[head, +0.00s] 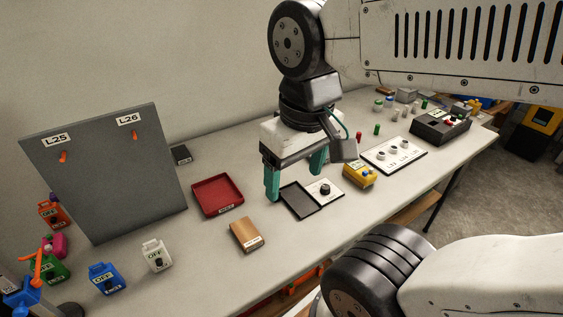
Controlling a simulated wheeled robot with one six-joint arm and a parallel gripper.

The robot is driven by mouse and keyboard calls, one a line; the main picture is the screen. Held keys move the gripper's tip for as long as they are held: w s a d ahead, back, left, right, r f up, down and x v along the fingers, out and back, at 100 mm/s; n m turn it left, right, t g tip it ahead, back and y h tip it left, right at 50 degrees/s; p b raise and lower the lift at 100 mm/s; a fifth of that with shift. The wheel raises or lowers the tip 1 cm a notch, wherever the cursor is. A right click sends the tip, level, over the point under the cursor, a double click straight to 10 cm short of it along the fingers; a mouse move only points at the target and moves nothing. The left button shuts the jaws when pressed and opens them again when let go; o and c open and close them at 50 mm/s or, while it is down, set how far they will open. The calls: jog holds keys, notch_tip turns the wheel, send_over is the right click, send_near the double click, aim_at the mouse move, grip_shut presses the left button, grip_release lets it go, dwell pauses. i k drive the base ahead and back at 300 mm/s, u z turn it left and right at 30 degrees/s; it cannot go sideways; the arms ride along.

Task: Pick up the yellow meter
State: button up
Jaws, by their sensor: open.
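A dark tray (300,201) and a white panel with a black knob (326,190) lie left of the meter. A white panel with several knobs (394,154) lies to its right. A red tray (217,195), wooden block (246,235) and upright grey board (105,175) stand left.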

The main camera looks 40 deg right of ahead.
aim_at(354, 168)
jog(key=z, duration=1.75)
jog(key=k, duration=0.35)
jog(key=u, duration=0.35)
